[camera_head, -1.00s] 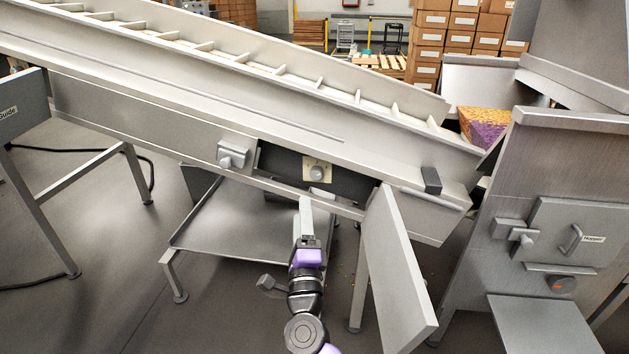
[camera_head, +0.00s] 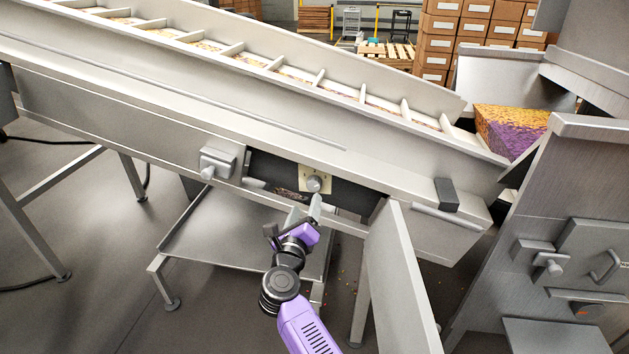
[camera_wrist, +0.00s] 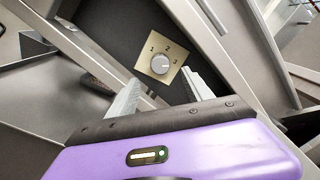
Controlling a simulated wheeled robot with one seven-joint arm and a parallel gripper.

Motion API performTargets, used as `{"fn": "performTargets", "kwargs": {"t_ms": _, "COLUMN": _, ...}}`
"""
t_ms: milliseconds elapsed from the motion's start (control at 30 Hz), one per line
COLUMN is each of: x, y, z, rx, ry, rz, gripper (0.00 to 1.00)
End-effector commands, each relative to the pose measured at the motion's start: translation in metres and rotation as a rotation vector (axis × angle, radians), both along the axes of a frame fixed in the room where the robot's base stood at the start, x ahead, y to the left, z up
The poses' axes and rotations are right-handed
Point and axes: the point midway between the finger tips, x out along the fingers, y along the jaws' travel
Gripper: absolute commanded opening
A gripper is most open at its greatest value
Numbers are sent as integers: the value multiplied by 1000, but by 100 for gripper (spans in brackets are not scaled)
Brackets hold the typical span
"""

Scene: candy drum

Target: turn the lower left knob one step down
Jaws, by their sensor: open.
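A round grey knob (camera_head: 314,184) sits on a cream plate in the dark recess under the sloping conveyor. In the wrist view the knob (camera_wrist: 160,64) shows on its plate (camera_wrist: 149,59), marked 1, 2 and 3. I cannot tell which number it points to. My gripper (camera_head: 305,205) is open and empty, just below the knob in the head view. In the wrist view the fingers of my gripper (camera_wrist: 161,82) stand apart, one either side below the knob, and do not visibly touch it.
A grey latch box (camera_head: 217,162) is left of the recess. A slanted metal panel (camera_head: 401,285) stands close to the right of my arm. A tray (camera_head: 225,232) lies below. The hopper cabinet (camera_head: 530,215) is at the right, with colourful candy (camera_head: 510,130) behind.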

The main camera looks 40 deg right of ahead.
Motion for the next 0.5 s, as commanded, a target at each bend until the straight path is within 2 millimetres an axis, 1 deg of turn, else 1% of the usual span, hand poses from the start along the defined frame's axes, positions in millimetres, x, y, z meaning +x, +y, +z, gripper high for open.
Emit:
{"fn": "performTargets", "kwargs": {"t_ms": 167, "x": 4, "y": -6, "z": -2, "rx": 7, "ry": -2, "rz": -4, "gripper": 59}}
{"fn": "performTargets", "kwargs": {"t_ms": 500, "x": 34, "y": -46, "z": -2, "rx": 7, "ry": -2, "rz": -5, "gripper": 59}}
